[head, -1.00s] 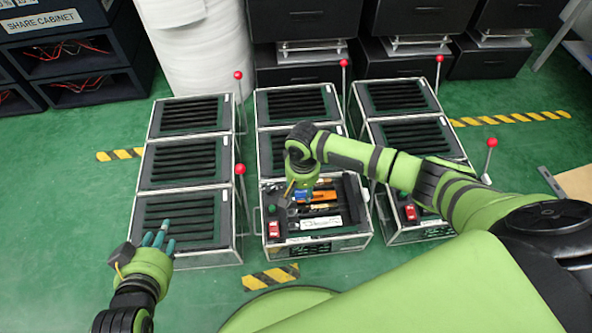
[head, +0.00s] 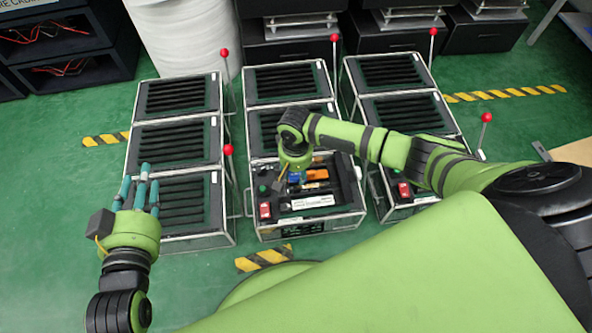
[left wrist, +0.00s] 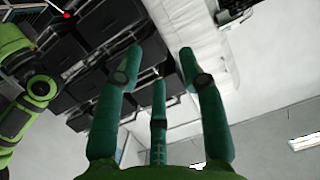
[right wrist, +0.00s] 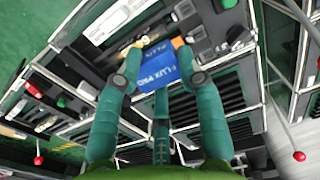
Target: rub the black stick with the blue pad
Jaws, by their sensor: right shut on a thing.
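The blue pad (right wrist: 161,65), with "FLUX PRO" lettering, is held between the fingers of my right gripper (right wrist: 156,52). In the head view, the right gripper is over the open front compartment of the middle fixture, and blue (head: 296,177) shows beside it. A dark bar lies at the compartment's right side; I cannot tell whether it is the black stick. My left gripper (head: 141,186) is open and empty above the front of the left fixture; its spread fingers also show in the left wrist view (left wrist: 160,58).
An orange item (head: 316,174) and a white label strip (head: 312,201) lie in the middle compartment. A red switch (head: 265,210) is at its left. Red-knobbed levers (head: 228,150) stand beside the fixtures. Green floor is free at the left.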

